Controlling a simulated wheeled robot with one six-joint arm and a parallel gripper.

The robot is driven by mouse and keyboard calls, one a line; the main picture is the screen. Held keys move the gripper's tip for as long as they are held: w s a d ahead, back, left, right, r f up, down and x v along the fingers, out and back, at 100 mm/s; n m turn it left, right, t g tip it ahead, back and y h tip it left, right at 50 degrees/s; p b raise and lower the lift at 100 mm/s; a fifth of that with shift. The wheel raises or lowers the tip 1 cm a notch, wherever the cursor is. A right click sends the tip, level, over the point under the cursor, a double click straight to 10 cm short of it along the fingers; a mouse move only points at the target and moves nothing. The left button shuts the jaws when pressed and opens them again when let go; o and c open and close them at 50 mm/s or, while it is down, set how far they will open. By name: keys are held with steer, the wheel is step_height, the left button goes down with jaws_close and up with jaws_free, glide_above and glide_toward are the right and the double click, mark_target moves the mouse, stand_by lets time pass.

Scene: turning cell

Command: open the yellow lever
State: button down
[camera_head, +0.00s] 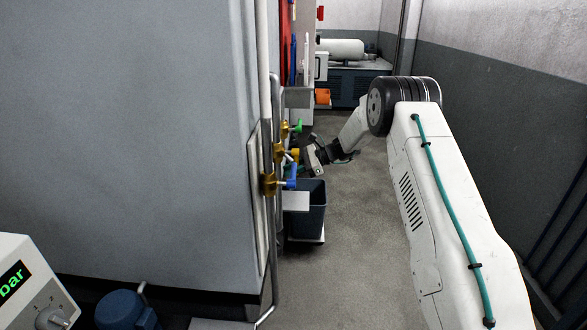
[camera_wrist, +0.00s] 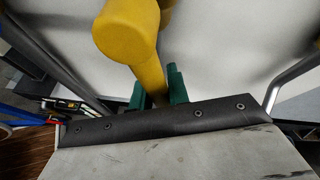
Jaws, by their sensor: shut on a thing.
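The yellow lever (camera_wrist: 128,28) fills the upper middle of the wrist view, with its thick rounded end close to the camera. Its narrower part runs down between the two green fingertips of my gripper (camera_wrist: 159,88), which are shut on it. In the head view the yellow lever (camera_head: 295,155) is small, on the pipe panel between a green lever and a blue lever. My gripper (camera_head: 312,158) reaches it there from the right. The lever's lower part is hidden behind the gripper's dark edge in the wrist view.
Brass valves (camera_head: 269,184) sit along a vertical pipe on the cabinet (camera_head: 150,130). The blue lever (camera_head: 289,184) is just below, and the green lever (camera_head: 297,127) just above. A dark bin (camera_head: 310,215) stands beneath. The floor (camera_head: 355,240) right of it is clear.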

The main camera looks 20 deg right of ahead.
stand_by(0.4)
steer(key=c, duration=1.3)
jaws_free()
steer(key=shift+c, duration=0.2)
steer(key=v, duration=0.7)
steer(key=shift+d, duration=0.35)
